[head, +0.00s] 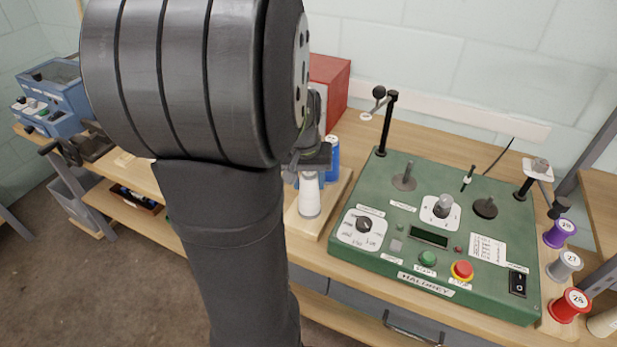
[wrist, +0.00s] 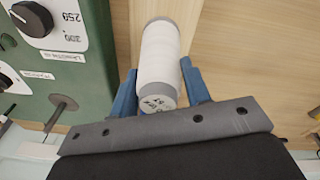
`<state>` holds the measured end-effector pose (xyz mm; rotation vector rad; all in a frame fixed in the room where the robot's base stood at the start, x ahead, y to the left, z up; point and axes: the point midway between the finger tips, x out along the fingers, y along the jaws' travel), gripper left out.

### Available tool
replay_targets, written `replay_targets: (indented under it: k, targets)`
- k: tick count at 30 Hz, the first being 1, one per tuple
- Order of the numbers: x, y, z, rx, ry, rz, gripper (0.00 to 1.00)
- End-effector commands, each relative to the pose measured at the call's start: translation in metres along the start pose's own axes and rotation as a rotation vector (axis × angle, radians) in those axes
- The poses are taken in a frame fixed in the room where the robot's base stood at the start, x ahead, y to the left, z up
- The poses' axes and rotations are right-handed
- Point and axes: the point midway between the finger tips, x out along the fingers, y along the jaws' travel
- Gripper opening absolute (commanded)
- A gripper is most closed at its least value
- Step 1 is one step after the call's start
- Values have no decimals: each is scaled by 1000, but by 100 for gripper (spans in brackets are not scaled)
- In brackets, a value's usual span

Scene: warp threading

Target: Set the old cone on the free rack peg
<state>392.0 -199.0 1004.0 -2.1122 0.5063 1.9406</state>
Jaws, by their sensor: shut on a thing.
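The white cone (head: 309,197) with grey ends, which I take to be the old cone, shows upright just right of my arm in the head view. My gripper (head: 312,165) is above it. In the wrist view, my gripper (wrist: 160,90) has its blue fingers on both sides of the white cone (wrist: 160,55), shut on it. The cone is over a pale wooden board (head: 337,198); I cannot tell whether it touches it. A blue cone (head: 333,150) stands just behind. I cannot make out a free rack peg; my arm hides much of the left.
A green machine (head: 385,250) with knobs and upright posts stands close on the right. Purple (head: 560,233), grey (head: 565,266) and red (head: 570,306) cones stand at the far right. A red box (head: 328,88) is behind. A blue machine (head: 62,98) is at far left.

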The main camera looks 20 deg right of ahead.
Motion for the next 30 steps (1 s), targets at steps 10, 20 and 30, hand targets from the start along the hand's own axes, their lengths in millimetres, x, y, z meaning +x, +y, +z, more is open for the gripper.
replay_targets:
  k: [10,20,30]
  targets:
    - [0,0,0,0,-1,0,69]
    - [-6,0,0,0,1,0,69]
    - [-74,0,-1,0,6,1,69]
